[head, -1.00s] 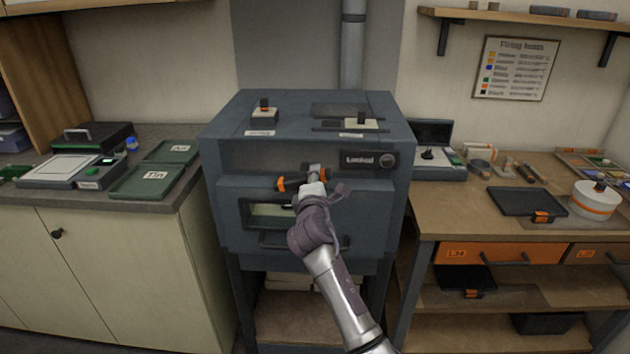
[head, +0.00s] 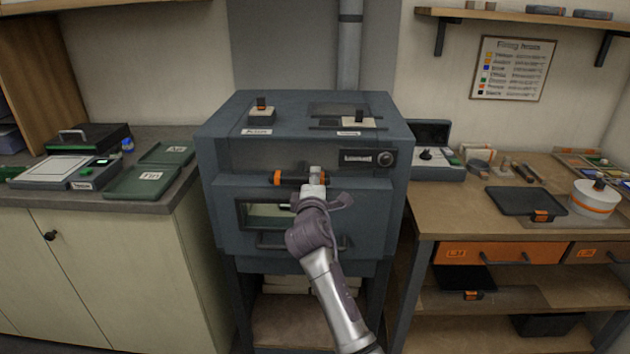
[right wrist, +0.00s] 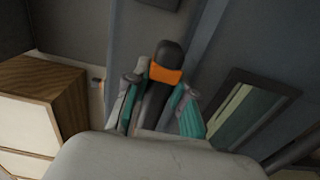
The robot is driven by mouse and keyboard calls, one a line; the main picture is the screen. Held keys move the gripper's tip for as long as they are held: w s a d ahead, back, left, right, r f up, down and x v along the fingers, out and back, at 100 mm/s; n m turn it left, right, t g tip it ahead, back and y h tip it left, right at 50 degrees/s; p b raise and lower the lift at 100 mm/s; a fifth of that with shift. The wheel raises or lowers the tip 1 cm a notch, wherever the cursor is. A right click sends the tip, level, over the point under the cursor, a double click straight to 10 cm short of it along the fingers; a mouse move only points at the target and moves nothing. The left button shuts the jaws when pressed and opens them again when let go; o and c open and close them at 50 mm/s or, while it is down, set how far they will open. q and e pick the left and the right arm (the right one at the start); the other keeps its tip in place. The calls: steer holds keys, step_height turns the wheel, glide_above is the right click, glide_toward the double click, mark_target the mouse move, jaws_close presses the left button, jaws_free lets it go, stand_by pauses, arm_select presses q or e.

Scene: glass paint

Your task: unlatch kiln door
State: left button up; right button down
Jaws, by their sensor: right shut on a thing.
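The grey kiln (head: 212,150) stands in the middle of the head view, with its door (head: 375,215) closed. My right gripper (head: 314,182) is at the handle's right part, coming from below. In the right wrist view, the handle's orange band and dark end (right wrist: 167,72) stick out between the two fingers, and the gripper (right wrist: 158,105) is shut on it. The display (head: 370,158) beside the knob appears to read "Locked". My left gripper is not in view.
The kiln's top bears two small pale blocks with dark knobs (head: 262,112). A counter with green trays (head: 145,181) is at left. A wooden bench (head: 460,215) with a black tray (head: 520,203) and a white round pot (head: 596,200) is at right.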

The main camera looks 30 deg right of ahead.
steer(key=c, duration=1)
jaws_free()
steer(key=shift+o, duration=0.2)
steer(key=shift+a, duration=0.1)
steer(key=v, duration=1.2)
steer(key=shift+w, duration=0.1)
